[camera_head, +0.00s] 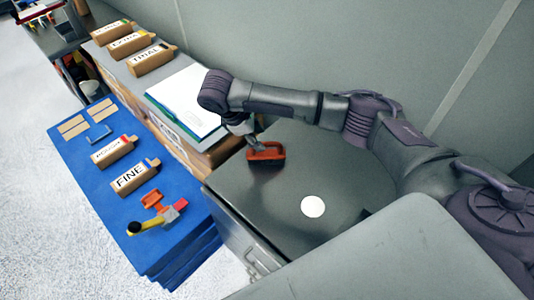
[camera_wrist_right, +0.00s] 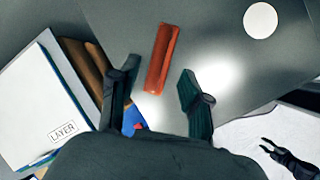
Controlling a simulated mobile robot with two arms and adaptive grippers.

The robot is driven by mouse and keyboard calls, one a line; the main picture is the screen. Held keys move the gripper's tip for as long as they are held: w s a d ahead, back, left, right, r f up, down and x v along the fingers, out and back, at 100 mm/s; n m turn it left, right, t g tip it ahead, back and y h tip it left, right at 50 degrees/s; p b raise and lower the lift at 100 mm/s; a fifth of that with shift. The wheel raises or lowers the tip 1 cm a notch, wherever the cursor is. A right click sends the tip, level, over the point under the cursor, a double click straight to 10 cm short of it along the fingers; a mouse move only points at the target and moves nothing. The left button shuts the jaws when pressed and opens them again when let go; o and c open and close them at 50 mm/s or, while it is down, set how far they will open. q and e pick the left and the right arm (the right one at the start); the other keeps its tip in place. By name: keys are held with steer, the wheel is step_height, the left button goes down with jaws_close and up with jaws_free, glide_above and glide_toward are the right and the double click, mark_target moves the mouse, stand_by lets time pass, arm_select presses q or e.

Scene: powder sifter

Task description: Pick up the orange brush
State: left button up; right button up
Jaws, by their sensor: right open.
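The orange brush (camera_head: 265,152) lies on the dark grey metal top (camera_head: 262,200), near its back left corner. It also shows in the right wrist view (camera_wrist_right: 162,58) as a long orange-red block, just beyond and between the fingertips. My right gripper (camera_head: 249,137) is right above the brush in the head view, pointing down. In the right wrist view its two fingers (camera_wrist_right: 154,84) are spread apart with nothing held between them. A dark claw-like shape (camera_wrist_right: 287,158) at the lower right of the wrist view may be my left gripper; its jaw state is unclear.
A white binder or paper stack (camera_head: 188,100) lies close left of my right gripper. A white disc (camera_head: 312,207) lies on the metal top. The blue table (camera_head: 100,220) holds labelled boxes and an orange-yellow tool (camera_head: 157,213). More boxes (camera_head: 152,59) stand behind.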

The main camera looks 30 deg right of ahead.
mark_target(265, 143)
steer(key=shift+d+f, duration=0.3)
steer(key=shift+f, duration=0.15)
steer(key=p+x, duration=0.2)
steer(key=x, duration=0.2)
steer(key=shift+w+f, duration=0.1)
steer(key=shift+f, duration=0.05)
steer(key=shift+d+f, duration=0.2)
steer(key=shift+f, duration=0.15)
steer(key=shift+c, duration=0.5)
steer(key=shift+a, duration=0.1)
steer(key=shift+c, duration=1.2)
arm_select(q)
steer(key=shift+d+r, duration=0.2)
steer(key=shift+r, duration=0.4)
steer(key=shift+d+r, duration=0.2)
steer(key=shift+r, duration=0.35)
arm_select(e)
jaws_close()
